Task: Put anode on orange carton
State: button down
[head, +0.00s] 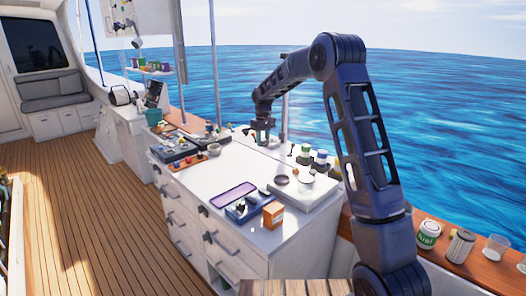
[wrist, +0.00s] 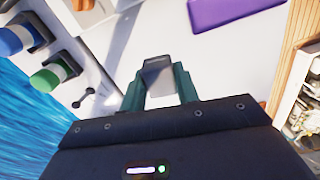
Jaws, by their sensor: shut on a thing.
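My gripper (head: 264,138) is above the far part of the white counter in the head view. In the wrist view its two green fingers (wrist: 160,92) are shut on a small grey block, the anode (wrist: 158,70). The anode is too small to make out in the head view. The orange carton (head: 273,215) stands on the counter's near end, well apart from my gripper.
A purple tray (head: 233,195) and a dark blue tray (head: 245,208) lie beside the carton. A pale raised panel (head: 303,196) with round parts is to its right. Capped bottles (head: 305,153) line the seaward edge. The middle counter (head: 215,176) is clear.

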jog(key=shift+s+r, duration=0.2)
jog(key=shift+r, duration=0.5)
jog(key=s+r+n, duration=0.1)
jog(key=s+r, duration=0.2)
jog(key=s, duration=0.5)
jog(key=s+r, duration=0.4)
jog(key=s, duration=0.4)
jog(key=r, duration=0.2)
send_over(273, 207)
jog(key=shift+n, duration=0.4)
notch_tip(273, 207, down, 20)
jog(key=shift+d+f, duration=0.1)
jog(key=shift+f, duration=0.1)
jog(key=shift+f, duration=0.15)
jog(key=c, duration=1)
grip_release()
jog(key=shift+c, duration=0.2)
notch_tip(273, 207, up, 12)
jog(key=shift+r, duration=0.25)
